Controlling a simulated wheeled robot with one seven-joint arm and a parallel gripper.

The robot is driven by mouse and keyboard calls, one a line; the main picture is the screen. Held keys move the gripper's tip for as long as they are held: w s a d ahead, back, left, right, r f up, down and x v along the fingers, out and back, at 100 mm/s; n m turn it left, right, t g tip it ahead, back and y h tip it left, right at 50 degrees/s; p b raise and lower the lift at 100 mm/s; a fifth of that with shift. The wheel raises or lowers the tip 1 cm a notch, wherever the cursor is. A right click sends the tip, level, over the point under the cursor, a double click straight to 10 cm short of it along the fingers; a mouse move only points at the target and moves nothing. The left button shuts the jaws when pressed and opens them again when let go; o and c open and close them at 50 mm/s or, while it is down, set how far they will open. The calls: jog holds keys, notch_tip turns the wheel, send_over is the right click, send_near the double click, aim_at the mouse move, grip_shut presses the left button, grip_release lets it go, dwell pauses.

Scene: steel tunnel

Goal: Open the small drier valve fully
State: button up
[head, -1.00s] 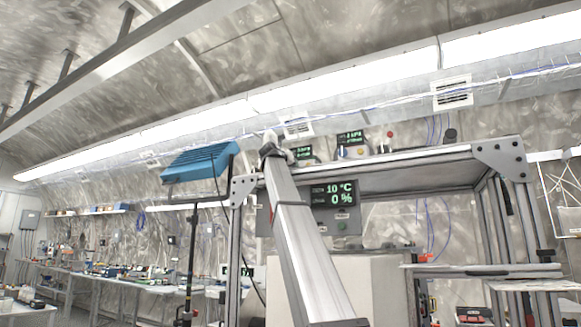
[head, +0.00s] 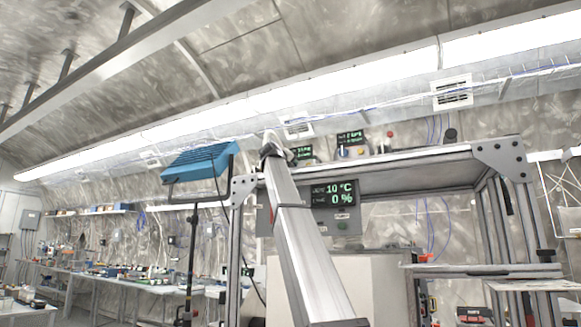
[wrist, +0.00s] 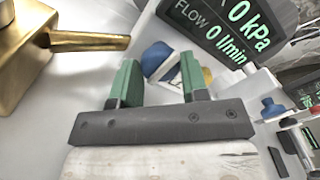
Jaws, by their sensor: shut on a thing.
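A brass valve body (wrist: 25,45) with a brass lever (wrist: 90,41) fills the upper left of the wrist view. I cannot tell whether it is the small drier valve. The lever points right, and its end shows just above my left finger's tip. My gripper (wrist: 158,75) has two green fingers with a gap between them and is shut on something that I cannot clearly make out. A blue knob (wrist: 156,56) shows in the gap, partly behind the left finger. A yellow knob (wrist: 207,75) shows beyond the right finger. In the head view, my gripper (head: 275,147) is small, above the frame's left end.
A display (wrist: 230,28) reads 0 kPa and flow 0 l/min, close to my fingers. Another display (head: 333,194) reads 10 °C and 0 %. A metal frame (head: 425,165) carries instruments on top. A blue box (head: 200,160) on a stand is left of my arm.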

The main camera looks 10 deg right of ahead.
dwell(0.3)
jog(key=o, duration=0.9)
jog(key=shift+o, duration=0.2)
jog(key=v, duration=1)
jog(key=shift+s+a, duration=0.25)
jog(key=shift+s, duration=0.05)
